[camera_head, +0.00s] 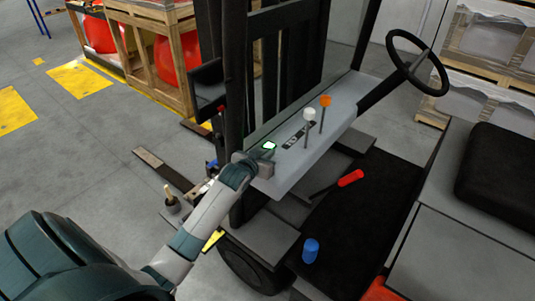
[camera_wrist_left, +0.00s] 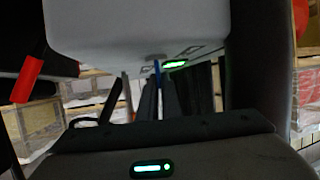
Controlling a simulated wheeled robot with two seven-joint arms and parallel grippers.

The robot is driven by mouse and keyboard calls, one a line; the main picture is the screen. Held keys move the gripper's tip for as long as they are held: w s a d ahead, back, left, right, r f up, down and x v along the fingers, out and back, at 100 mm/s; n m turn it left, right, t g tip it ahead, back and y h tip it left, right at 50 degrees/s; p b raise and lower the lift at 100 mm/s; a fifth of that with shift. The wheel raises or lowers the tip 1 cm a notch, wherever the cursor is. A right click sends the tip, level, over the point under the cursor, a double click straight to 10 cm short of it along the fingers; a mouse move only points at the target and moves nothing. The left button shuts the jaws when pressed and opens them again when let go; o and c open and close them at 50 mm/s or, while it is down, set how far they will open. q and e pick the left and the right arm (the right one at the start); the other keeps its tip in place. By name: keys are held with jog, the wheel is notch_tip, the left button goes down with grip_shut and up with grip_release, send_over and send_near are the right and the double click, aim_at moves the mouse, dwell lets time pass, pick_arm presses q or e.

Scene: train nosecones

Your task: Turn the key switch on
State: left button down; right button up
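The forklift's light grey dashboard (camera_head: 300,150) slopes across the middle of the head view. My left gripper (camera_head: 264,157) is at the dashboard's near left end, and its fingers are too small and covered to read. A small lit green patch (camera_head: 269,146) shows beside it. In the left wrist view the grey dashboard body (camera_wrist_left: 135,30) fills the top, with a lit green strip (camera_wrist_left: 176,64) at its edge. A thin blue piece (camera_wrist_left: 157,70) shows near dark finger-like shapes. I cannot make out the key switch clearly, nor its position. My right gripper is not in view.
A white-knobbed lever (camera_head: 309,114) and an orange-knobbed lever (camera_head: 325,100) stand on the dashboard right of my gripper. The steering wheel (camera_head: 418,63) is farther right. A red handle (camera_head: 350,177) and blue knob (camera_head: 311,250) are below. The black mast (camera_head: 236,80) rises close behind.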

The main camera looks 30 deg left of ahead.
pick_arm(q)
jog(key=shift+r, duration=0.1)
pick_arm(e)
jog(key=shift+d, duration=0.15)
pick_arm(q)
jog(key=c, duration=2)
grip_release()
jog(key=shift+w, duration=0.15)
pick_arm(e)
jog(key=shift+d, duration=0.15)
